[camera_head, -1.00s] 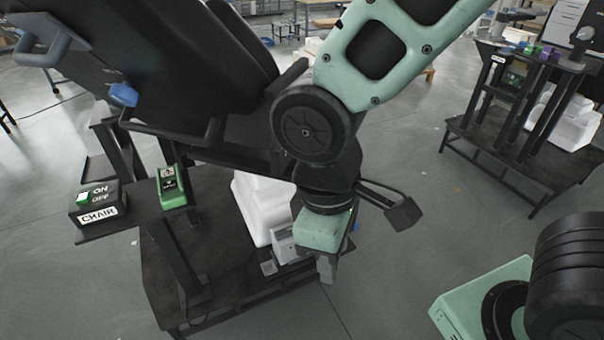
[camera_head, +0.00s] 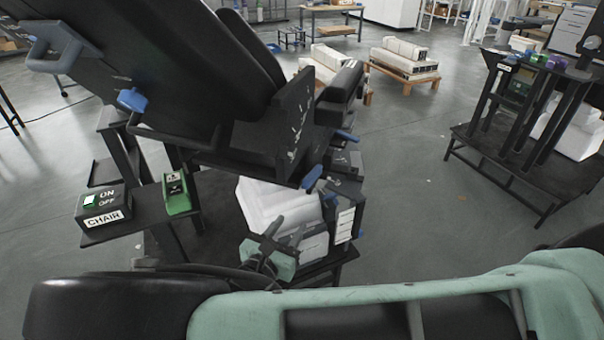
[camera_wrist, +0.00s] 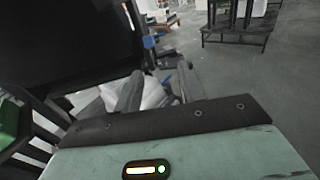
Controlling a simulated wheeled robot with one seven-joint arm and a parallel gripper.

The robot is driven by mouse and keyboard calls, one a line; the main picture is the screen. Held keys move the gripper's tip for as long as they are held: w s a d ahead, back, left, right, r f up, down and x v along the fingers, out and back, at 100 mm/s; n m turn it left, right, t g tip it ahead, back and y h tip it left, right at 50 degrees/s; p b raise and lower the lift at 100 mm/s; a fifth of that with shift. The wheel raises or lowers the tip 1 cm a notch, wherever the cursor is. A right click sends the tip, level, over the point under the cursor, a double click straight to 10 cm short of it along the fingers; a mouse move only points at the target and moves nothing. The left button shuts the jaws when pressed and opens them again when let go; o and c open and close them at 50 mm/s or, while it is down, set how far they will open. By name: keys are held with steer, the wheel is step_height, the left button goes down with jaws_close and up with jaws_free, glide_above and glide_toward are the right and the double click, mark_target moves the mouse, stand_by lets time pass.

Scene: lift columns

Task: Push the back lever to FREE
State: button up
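The large black chair (camera_head: 245,85) is tilted on its stand at the left. Blue-tipped handles show on it: one at its left side (camera_head: 132,100), one at its lower front corner (camera_head: 312,177) and one farther right (camera_head: 345,135). I cannot read which is the back lever, nor any FREE mark. My gripper (camera_head: 285,232) is low, in front of the chair's white base, below the lower blue handle and apart from it. In the wrist view its two fingers (camera_wrist: 160,90) stand apart with nothing between them. A small blue part (camera_wrist: 150,42) shows beyond them.
A CHAIR ON/OFF box (camera_head: 103,212) and a green switch box (camera_head: 178,195) sit on a side shelf at the left. White machine parts (camera_head: 270,205) stand under the chair. Another black stand (camera_head: 520,140) is at the right. Open floor lies between.

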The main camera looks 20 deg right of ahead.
mark_target(305, 184)
steer(key=shift+n+t+y, duration=0.4)
steer(key=shift+n+t, duration=0.2)
steer(key=shift+t, duration=0.2)
steer(key=p+x, duration=0.1)
steer(key=x, duration=0.4)
steer(key=p+x, duration=0.1)
steer(key=x, duration=0.5)
steer(key=a+p+x, duration=0.1)
steer(key=x, duration=0.5)
steer(key=shift+w+d+r, duration=0.1)
steer(key=shift+w, duration=0.45)
jaws_close()
